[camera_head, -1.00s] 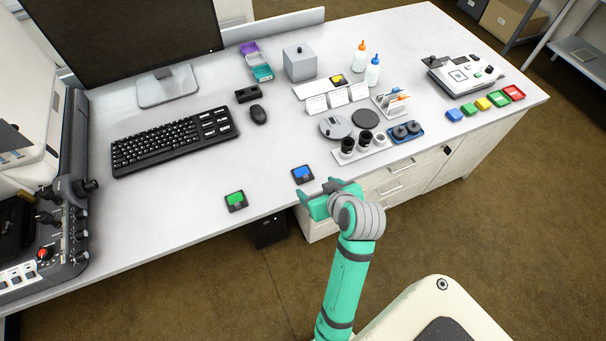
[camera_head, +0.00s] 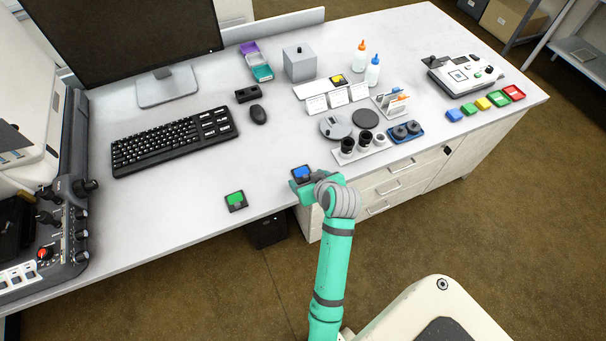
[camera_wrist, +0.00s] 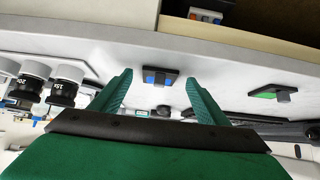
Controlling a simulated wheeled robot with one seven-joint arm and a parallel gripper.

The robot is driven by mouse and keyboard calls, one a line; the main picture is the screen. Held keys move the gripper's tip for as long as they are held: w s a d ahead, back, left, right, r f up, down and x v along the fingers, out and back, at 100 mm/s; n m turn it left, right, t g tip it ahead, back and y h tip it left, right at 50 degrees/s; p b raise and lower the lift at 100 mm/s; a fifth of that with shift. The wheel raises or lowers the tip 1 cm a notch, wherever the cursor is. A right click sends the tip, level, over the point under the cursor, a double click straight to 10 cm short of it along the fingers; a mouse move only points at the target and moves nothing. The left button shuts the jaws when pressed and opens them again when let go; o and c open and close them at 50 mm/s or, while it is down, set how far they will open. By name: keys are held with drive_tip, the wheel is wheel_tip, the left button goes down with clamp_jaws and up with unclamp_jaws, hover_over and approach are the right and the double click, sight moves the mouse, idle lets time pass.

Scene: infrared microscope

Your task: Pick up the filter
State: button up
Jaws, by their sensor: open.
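A blue filter (camera_head: 302,173) in a dark square holder lies on the desk near its front edge. A green filter (camera_head: 236,199) in a like holder lies to its left. My gripper (camera_head: 303,189) is at the desk's front edge, close to the blue filter, and partly hides its near side. In the wrist view, the blue filter (camera_wrist: 161,76) shows between the two open fingers of my gripper (camera_wrist: 158,82), with a gap on each side. The green filter also shows there, outside the fingers on the right (camera_wrist: 270,93).
Microscope objectives (camera_head: 347,145) stand on a tray right of the blue filter. A keyboard (camera_head: 172,141) and a mouse (camera_head: 258,114) lie behind. A holder with a yellow filter (camera_head: 337,79) sits farther back. The desk between the green filter and keyboard is clear.

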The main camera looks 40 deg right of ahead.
drive_tip(key=shift+w+f, duration=0.1)
drive_tip(key=c, duration=1.2)
